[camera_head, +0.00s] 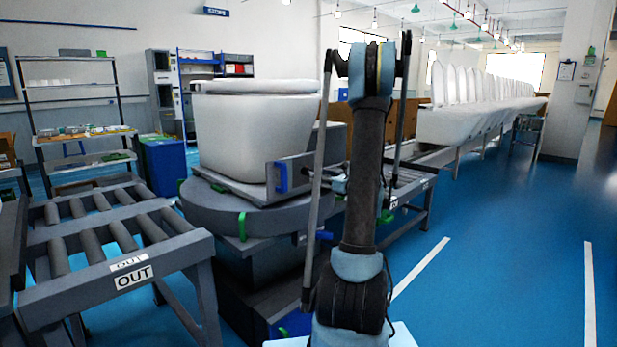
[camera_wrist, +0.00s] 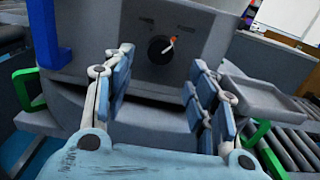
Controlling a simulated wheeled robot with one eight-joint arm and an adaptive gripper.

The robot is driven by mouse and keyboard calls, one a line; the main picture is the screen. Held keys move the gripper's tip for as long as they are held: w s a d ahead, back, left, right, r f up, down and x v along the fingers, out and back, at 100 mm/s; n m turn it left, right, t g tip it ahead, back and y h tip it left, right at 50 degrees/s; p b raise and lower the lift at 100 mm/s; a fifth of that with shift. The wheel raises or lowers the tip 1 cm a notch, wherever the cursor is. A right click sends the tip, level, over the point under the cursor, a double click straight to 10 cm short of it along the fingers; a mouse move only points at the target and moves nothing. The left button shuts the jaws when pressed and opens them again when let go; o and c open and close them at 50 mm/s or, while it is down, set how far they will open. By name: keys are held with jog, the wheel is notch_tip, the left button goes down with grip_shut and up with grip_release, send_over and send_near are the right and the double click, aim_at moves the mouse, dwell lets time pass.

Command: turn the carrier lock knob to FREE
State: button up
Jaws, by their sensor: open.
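The lock knob (camera_wrist: 160,48) is a round black dial on the grey panel (camera_wrist: 108,40) in the wrist view. Its white and orange pointer is tilted to the upper right, toward the right of two small labels, which are too blurred to read. My gripper (camera_wrist: 161,65) is open and empty, with one finger on each side below the knob. The fingers appear apart from the knob. In the head view the grey carrier panel (camera_head: 293,170) shows left of my arm, and the knob cannot be made out.
A white toilet (camera_head: 255,130) stands on the round turntable (camera_head: 240,218). A blue handle (camera_wrist: 45,35) is at the panel's left, with green handles (camera_wrist: 28,88) lower down. The OUT roller conveyor (camera_head: 110,255) is at left. Blue floor (camera_head: 490,240) is clear at right.

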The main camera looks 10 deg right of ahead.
aim_at(308, 173)
jog(key=x, duration=0.7)
jog(key=c, duration=1)
